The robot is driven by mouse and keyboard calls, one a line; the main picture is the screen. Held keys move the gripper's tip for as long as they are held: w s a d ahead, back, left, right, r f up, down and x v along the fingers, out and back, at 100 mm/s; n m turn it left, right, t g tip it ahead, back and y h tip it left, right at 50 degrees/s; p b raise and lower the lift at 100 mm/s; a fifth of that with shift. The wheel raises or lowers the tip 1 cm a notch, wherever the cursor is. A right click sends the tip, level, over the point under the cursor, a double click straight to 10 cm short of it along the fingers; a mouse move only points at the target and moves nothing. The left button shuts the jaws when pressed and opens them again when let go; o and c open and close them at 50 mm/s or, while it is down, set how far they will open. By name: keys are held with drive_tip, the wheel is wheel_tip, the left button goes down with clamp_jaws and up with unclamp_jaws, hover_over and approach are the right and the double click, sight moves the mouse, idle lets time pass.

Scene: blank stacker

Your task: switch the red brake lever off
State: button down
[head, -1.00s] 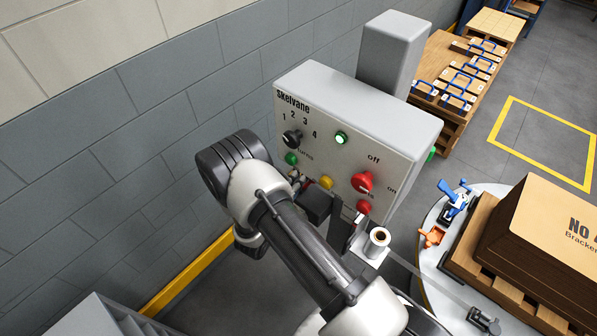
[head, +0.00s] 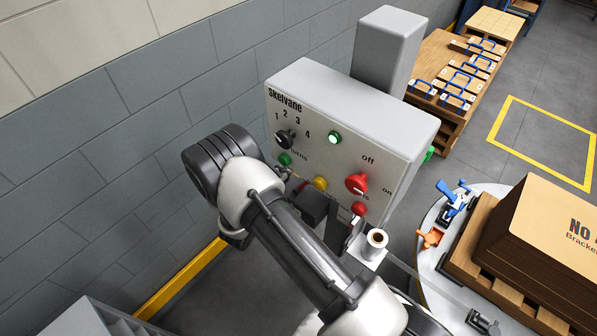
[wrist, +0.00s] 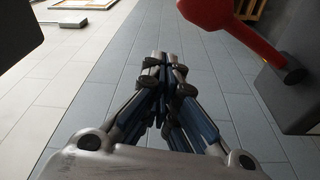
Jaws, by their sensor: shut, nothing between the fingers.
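A red lever (wrist: 215,14) shows at the top right of the wrist view. Its arm runs down to a dark round pivot (wrist: 293,75) beside a dark grey block; its upper end is cut off by the frame. My gripper (wrist: 163,60) is shut and empty in the wrist view, to the left of the lever and apart from it. In the head view my arm hides the gripper's fingertips. A red knob (head: 356,184) sits on the grey control box (head: 320,125) between the printed words "off" and "on"; its exact setting is unclear.
The box also has a black dial (head: 286,139), green, yellow and red buttons and a lit green lamp (head: 334,138). A roll on a white bracket (head: 376,240) stands beside my arm. A round platform (head: 432,215) with a loaded pallet is at the right. A grey wall is on the left.

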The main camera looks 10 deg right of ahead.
drive_tip(key=p+v, duration=0.2)
drive_tip(key=v, duration=0.8)
drive_tip(key=shift+f, duration=0.2)
drive_tip(key=shift+w+a, duration=0.1)
